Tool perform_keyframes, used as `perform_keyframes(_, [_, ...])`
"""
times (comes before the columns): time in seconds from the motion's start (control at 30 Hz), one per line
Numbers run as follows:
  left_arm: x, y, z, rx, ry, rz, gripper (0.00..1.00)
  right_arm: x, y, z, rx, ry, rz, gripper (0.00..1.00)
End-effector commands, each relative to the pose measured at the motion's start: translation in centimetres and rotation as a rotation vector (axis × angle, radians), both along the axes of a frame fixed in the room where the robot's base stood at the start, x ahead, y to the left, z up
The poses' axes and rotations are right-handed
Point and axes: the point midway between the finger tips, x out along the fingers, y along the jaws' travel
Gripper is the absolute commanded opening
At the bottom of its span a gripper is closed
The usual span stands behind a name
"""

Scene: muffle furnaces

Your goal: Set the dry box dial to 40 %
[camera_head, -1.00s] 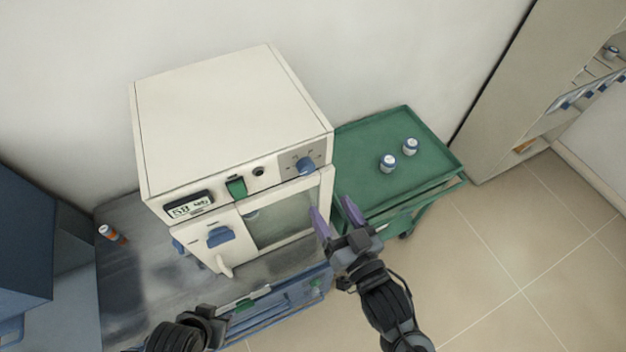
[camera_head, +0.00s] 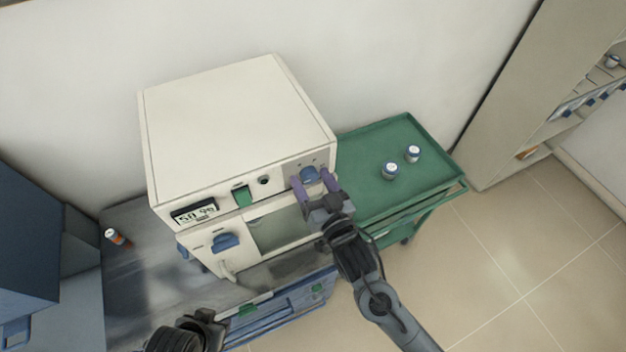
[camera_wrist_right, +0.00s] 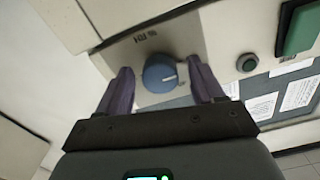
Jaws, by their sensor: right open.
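The dry box (camera_head: 235,135) is a cream cabinet with a small display (camera_head: 194,213) that seems to read about 58 %. Its blue dial (camera_head: 309,174) is at the right of the front panel. In the right wrist view the round dial (camera_wrist_right: 160,73) has a pale pointer mark and a label beside it. My right gripper (camera_head: 315,186) is open, its purple fingers on either side of the dial with a gap showing around it in the wrist view. My left gripper is at the bottom edge of the head view, its fingers not visible.
A green switch (camera_head: 242,196) and a dark round button (camera_head: 264,180) are left of the dial. A blue latch (camera_head: 226,242) is on the door below. A green cart (camera_head: 358,155) with two small jars stands at right. An orange-labelled bottle (camera_head: 117,239) stands at left.

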Motion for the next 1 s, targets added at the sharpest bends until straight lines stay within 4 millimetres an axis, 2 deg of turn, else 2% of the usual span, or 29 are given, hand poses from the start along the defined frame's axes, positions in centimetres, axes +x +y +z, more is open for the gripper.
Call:
perform_keyframes(0.2, [0.00, -0.14, 0.00, -0.005, 0.000, 0.004, 0.41, 0.00, 0.00, 0.01, 0.000, 0.000, 0.000, 0.66])
perform_keyframes(0.57, [0.01, -0.34, 0.02, -0.013, 0.001, 0.008, 0.41, -0.01, -0.02, 0.01, 0.000, 0.000, 0.000, 0.11])
perform_keyframes(1.0, [-0.02, -0.10, 0.77, -0.004, 0.001, 0.002, 0.41, -0.01, 0.01, 0.20, 0.091, 0.043, -0.001, 0.11])
